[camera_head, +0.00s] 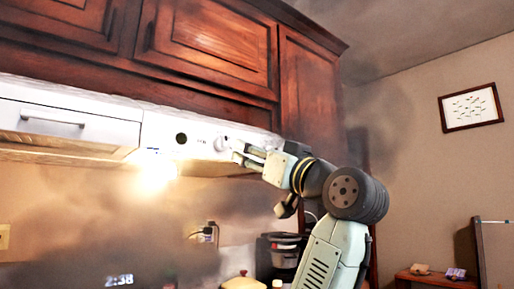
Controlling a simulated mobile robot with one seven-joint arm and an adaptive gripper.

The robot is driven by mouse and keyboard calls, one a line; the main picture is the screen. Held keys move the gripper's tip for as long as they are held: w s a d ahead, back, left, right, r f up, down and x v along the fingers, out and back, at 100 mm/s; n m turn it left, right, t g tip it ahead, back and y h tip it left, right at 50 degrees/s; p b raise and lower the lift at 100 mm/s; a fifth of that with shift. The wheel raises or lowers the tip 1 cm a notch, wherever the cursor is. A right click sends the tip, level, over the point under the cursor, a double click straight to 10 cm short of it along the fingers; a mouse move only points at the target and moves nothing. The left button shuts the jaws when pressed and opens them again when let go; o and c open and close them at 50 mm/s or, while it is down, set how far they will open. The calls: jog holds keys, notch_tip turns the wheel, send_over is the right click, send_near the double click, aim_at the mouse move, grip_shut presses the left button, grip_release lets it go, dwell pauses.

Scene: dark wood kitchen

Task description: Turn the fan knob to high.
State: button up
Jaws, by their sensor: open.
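The white range hood (160,118) runs under the dark wood cabinets. Its front panel carries a dark round spot (181,138) and, to the right, a pale round knob (220,144). I cannot read the markings, so I cannot tell which setting the knob is at. My gripper (238,151) is open, just right of the pale knob, with its fingers pointing left toward it. Whether a finger touches the knob is not clear.
Dark wood cabinets (210,45) hang directly above the hood. A bright light (155,170) glows beneath it. A black coffee maker (284,255) stands on the counter below my arm. Greyish haze blurs the lower left. Open room lies to the right.

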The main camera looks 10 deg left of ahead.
aim_at(226, 141)
jog(key=p+x, duration=0.2)
jog(key=x, duration=0.3)
jog(key=p+x, duration=0.2)
jog(key=x, duration=0.3)
jog(key=shift+s+a+r+p, duration=0.15)
jog(key=shift+s+r+p, duration=0.1)
jog(key=shift+p, duration=0.15)
jog(key=shift+w+a, duration=0.3)
jog(key=shift+w, duration=0.05)
grip_shut()
